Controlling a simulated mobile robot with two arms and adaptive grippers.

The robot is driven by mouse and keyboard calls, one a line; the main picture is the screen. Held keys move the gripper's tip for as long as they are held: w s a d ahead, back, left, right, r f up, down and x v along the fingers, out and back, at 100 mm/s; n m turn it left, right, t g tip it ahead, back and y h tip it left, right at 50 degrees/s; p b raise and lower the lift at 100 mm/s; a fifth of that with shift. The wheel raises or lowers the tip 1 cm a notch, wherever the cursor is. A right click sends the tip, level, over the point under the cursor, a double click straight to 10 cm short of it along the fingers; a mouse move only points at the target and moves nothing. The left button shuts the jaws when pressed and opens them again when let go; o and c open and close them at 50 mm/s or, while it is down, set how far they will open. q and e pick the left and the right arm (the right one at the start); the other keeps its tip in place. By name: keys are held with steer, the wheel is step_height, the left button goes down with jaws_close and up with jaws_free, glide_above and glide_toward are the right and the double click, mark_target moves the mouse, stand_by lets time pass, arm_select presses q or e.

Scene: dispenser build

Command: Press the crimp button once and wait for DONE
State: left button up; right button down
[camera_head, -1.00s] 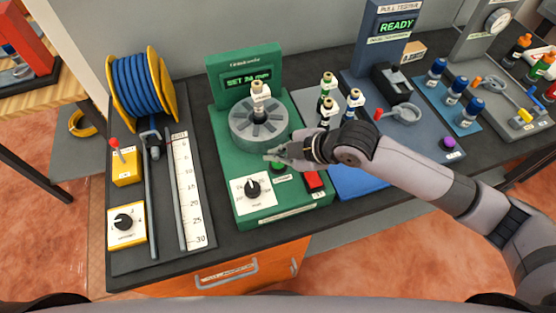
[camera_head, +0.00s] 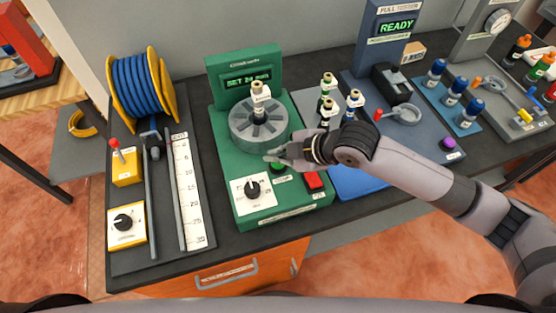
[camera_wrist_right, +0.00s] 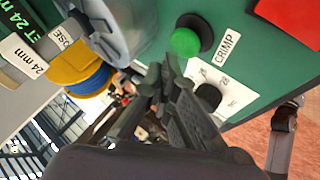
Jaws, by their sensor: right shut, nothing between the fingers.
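The green crimping machine (camera_head: 225,180) stands on the dark bench, its screen (camera_head: 248,80) reading "SET 24 mm". The round green crimp button (camera_wrist_right: 186,42) shows next to a "CRIMP" label in the right wrist view. It also shows in the head view (camera_head: 278,168), just below my right gripper (camera_head: 270,156). The right gripper is shut and empty, its fingertips (camera_wrist_right: 170,75) apart from the button in the wrist view. My left gripper is out of view.
A red button (camera_head: 313,180) and a black dial (camera_head: 252,189) flank the green button. A blue wire spool (camera_head: 147,88) stands left. The tester screen (camera_head: 397,26) reads "READY".

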mark_target(277, 165)
steer(key=shift+f, duration=0.15)
steer(key=shift+f, duration=0.3)
steer(key=shift+f+b, duration=0.3)
steer(key=shift+f, duration=0.3)
stand_by(0.6)
steer(key=shift+r, duration=0.1)
steer(key=shift+r+p, duration=0.95)
steer(key=shift+p, duration=0.15)
step_height(277, 165, up, 5)
steer(key=p, duration=0.5)
steer(key=shift+r, duration=0.1)
